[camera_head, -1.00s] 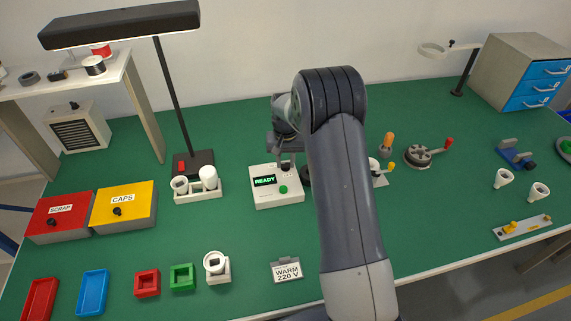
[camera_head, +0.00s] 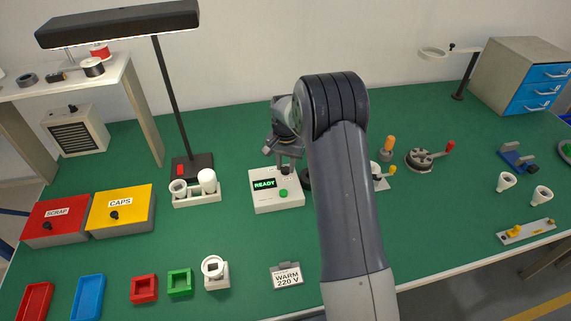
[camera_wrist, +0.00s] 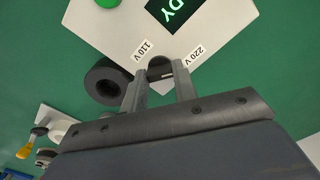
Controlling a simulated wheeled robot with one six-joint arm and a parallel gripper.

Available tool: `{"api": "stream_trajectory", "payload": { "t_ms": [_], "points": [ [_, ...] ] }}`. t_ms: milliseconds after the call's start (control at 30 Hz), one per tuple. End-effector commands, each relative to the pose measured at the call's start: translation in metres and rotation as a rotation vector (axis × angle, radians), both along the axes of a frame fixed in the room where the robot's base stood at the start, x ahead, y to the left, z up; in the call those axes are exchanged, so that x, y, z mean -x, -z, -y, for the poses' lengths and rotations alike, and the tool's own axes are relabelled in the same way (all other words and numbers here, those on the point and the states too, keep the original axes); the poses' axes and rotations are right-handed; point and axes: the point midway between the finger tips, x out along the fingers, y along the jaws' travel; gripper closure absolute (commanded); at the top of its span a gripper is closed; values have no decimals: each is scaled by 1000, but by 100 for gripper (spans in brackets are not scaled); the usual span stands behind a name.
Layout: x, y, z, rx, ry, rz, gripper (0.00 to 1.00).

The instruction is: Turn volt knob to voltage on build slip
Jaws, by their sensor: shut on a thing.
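The build slip (camera_head: 286,276) reads "WARM 220 V" and stands at the front of the bench. The white tester box (camera_head: 277,201) shows "READY" in green on its display (camera_head: 264,184) and has a green button (camera_head: 283,193). Its dark volt knob (camera_wrist: 160,67) sits at the edge between the "110 V" label (camera_wrist: 143,50) and the "220 V" label (camera_wrist: 194,56). My gripper (camera_wrist: 159,82) is shut on the knob, one finger on each side. The knob's pointer is not clear, so I cannot tell its setting.
A black ring-shaped part (camera_wrist: 105,82) lies close beside the tester. A white holder (camera_head: 196,198) with white parts, a lamp base (camera_head: 192,166) and a yellow CAPS box (camera_head: 121,211) stand to the left. My arm hides bench right of the tester.

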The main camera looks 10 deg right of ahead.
Motion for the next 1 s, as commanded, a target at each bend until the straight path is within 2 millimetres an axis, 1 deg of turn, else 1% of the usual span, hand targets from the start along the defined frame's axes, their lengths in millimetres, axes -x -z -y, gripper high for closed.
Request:
{"api": "stream_trajectory", "payload": {
  "t_ms": [100, 133, 400, 633, 733, 867, 1000],
  "points": [
    [0, -1, 0, 0, 2, 1, 96],
    [0, -1, 0, 0, 2, 1, 72],
    [0, 0, 0, 0, 0, 1, 51],
    [0, -1, 0, -1, 0, 1, 51],
    [-1, -7, 0, 0, 0, 2, 51],
    [-1, -28, 0, -1, 0, 6, 51],
    [-1, -57, 0, 0, 0, 7, 51]
  ]
}}
